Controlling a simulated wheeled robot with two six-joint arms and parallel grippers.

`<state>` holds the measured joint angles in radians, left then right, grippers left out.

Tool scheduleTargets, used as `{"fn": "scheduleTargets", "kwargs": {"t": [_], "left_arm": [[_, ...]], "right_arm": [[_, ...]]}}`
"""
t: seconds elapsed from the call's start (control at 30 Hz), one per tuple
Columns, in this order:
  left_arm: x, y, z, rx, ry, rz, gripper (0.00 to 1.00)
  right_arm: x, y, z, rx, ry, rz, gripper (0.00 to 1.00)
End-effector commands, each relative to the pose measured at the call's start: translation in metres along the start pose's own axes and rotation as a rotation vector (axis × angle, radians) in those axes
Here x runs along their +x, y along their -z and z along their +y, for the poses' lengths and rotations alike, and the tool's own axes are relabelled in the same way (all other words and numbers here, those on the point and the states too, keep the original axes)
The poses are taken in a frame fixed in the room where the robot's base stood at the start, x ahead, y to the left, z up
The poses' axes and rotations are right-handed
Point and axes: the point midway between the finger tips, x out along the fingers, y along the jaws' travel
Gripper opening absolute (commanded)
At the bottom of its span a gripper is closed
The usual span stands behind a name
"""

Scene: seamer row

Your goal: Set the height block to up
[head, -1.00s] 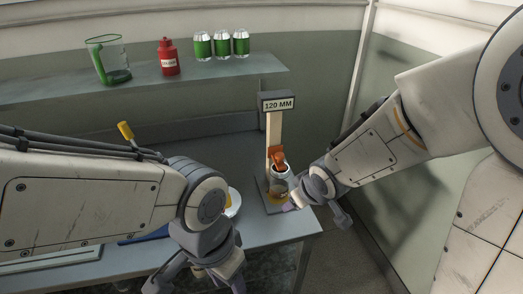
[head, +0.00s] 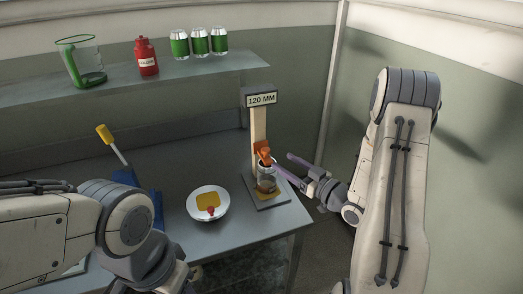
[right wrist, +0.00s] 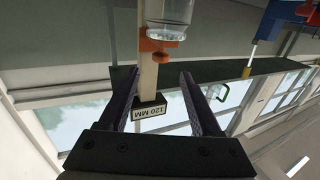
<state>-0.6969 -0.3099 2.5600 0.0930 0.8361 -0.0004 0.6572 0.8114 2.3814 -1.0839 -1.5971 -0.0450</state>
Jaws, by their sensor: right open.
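The height gauge is a pale upright post (head: 257,125) with a "120 MM" sign (head: 261,99) on top and a grey base plate (head: 278,200). The orange height block (head: 264,152) sits on the post, low down, just above a clear or silvery can (head: 266,178) on the plate. My right gripper (head: 283,162) is open and empty, just right of the block, apart from it. In the right wrist view the post, sign (right wrist: 150,111), block (right wrist: 160,47) and can (right wrist: 168,14) show upside down, the post between the open fingers (right wrist: 155,73). My left gripper (head: 178,272) is at the bottom, its fingers partly hidden.
A white bowl (head: 191,208) with yellow and red contents stands left of the gauge. A yellow-handled tool (head: 105,135) and a blue object (head: 157,210) lie further left. The shelf (head: 120,90) carries a jug (head: 82,62), a red bottle (head: 146,57) and green cans (head: 200,42).

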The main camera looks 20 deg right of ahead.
Motion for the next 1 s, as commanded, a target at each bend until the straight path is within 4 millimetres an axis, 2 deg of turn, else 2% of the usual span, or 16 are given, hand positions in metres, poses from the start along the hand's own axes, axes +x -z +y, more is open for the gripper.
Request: {"fn": "scheduleTargets", "kwargs": {"t": [0.2, 0.4, 0.6, 0.87, 0.9, 0.97, 1.0], "left_arm": [[-0.011, 0.001, 0.001, 0.000, 0.000, 0.000, 0.50], [-0.018, 0.001, 0.001, 0.000, 0.000, 0.000, 0.50], [-0.020, 0.001, 0.002, 0.000, 0.000, 0.000, 0.50], [-0.020, 0.001, 0.001, 0.000, 0.000, 0.000, 0.50], [-0.020, 0.001, 0.001, 0.000, 0.000, 0.000, 0.50], [-0.020, 0.001, 0.001, 0.000, 0.000, 0.000, 0.50], [-0.020, 0.001, 0.001, 0.000, 0.000, 0.000, 0.50]], "right_arm": [[0.043, 0.002, -0.003, -0.001, 0.007, 0.000, 0.65], [0.075, 0.001, -0.002, -0.001, 0.005, -0.002, 0.65], [0.089, 0.000, -0.001, -0.001, 0.002, -0.002, 0.65], [0.091, 0.000, -0.001, 0.000, 0.000, -0.002, 0.65], [0.091, 0.000, -0.001, 0.000, 0.000, -0.002, 0.57], [0.091, 0.000, -0.001, 0.000, 0.000, -0.002, 0.34], [0.091, 0.000, -0.001, 0.000, 0.000, -0.002, 0.19]]}}
